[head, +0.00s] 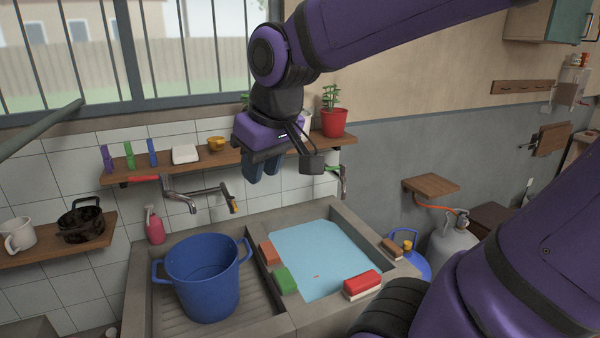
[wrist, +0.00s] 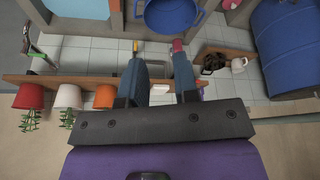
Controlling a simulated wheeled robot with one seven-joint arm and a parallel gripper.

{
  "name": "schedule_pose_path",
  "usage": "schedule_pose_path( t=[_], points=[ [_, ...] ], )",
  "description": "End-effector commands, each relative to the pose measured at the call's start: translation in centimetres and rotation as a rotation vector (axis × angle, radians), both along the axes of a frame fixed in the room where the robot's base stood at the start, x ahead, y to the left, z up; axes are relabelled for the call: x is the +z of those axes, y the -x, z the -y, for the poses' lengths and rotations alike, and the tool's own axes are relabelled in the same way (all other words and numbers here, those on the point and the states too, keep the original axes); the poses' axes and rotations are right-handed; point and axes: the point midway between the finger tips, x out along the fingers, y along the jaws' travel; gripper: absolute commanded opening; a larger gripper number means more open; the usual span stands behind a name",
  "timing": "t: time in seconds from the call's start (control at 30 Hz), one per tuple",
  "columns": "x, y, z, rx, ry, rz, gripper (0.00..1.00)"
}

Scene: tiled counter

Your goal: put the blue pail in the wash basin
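The blue pail (head: 203,285) stands upright, with a handle on each side, on the ridged left part of the stone sink. It also shows at the top of the wrist view (wrist: 172,15). The wash basin (head: 345,222) is the right part of the sink and holds light blue water; a corner of it shows at the top left of the wrist view. My gripper (head: 262,172) is in the air in front of the wall shelf, above and behind the sink. In the wrist view its fingers (wrist: 157,60) are spread, with nothing between them.
A green sponge (head: 285,280) and an orange block (head: 269,252) lie on the divider. A red-and-white brush (head: 362,285) and a brown brush (head: 393,248) sit on the basin's rim. Taps (head: 200,194) stick out behind the pail. The shelf (head: 130,174) holds potted plants and small items.

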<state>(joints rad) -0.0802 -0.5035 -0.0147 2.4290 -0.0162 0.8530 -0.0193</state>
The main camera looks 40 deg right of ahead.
Motion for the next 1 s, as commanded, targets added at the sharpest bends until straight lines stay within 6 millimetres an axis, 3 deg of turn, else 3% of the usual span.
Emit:
schedule_pose_path(
  t=[0.1,0.33,1.0],
  points=[
    [0.7,3.3,0.7,-0.038,-0.009,0.046,0.28],
    [0.8,7.1,1.3,-0.084,-0.02,0.092,0.28],
    [0.8,7.7,1.4,-0.092,-0.023,0.098,0.28]
  ],
)
